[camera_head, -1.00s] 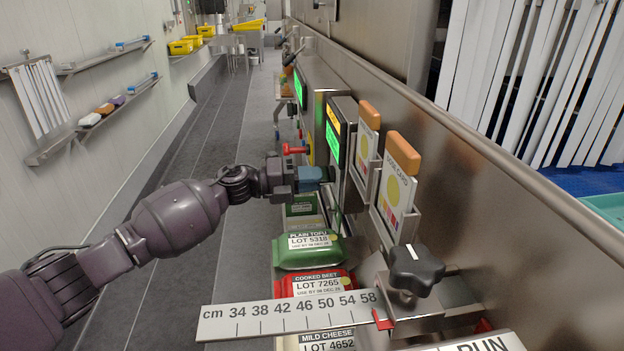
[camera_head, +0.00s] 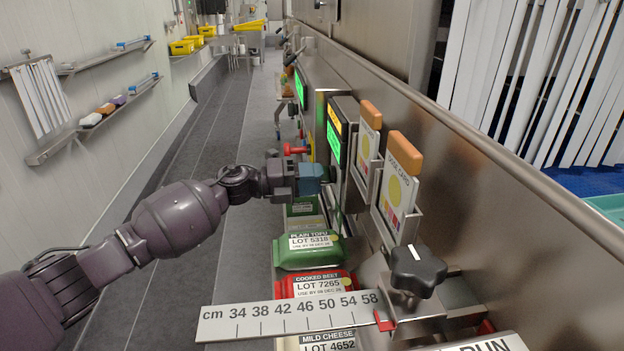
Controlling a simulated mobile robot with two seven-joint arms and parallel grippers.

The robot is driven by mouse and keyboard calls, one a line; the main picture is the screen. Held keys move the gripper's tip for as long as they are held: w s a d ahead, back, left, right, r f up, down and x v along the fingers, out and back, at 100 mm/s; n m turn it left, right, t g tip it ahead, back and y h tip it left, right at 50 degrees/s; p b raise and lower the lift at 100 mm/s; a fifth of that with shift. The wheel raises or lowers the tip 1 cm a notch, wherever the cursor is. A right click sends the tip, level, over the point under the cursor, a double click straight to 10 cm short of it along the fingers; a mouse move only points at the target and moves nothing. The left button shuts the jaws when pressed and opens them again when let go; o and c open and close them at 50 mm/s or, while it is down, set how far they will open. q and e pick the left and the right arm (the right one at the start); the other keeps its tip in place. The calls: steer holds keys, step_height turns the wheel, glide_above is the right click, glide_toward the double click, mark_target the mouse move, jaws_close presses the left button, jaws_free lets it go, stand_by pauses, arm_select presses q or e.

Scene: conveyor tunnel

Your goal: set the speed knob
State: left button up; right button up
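My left gripper (camera_head: 312,179) reaches from the left to the machine's control panel, just below and left of the green display (camera_head: 333,146). Its blue fingertips are close to the panel face. From this angle I cannot tell if they are open, shut or touching something. No knob shows clearly at the fingertips; that spot is largely hidden by the gripper. A black star-shaped knob (camera_head: 418,268) with a white mark sits on the clamp of the cm ruler (camera_head: 290,315) in the foreground, apart from the gripper. My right gripper is not in view.
Two card holders with orange-topped cards (camera_head: 400,180) stand right of the display. A red-handled part (camera_head: 295,150) is just beyond my gripper. Packs of plain tofu (camera_head: 305,252) and cooked beet (camera_head: 308,284) lie below. The grey aisle floor (camera_head: 215,130) at left is clear.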

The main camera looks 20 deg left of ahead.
arm_select(q)
steer(key=v, duration=1)
steer(key=shift+s+a+p, duration=0.15)
steer(key=shift+a+p, duration=0.2)
stand_by(1.1)
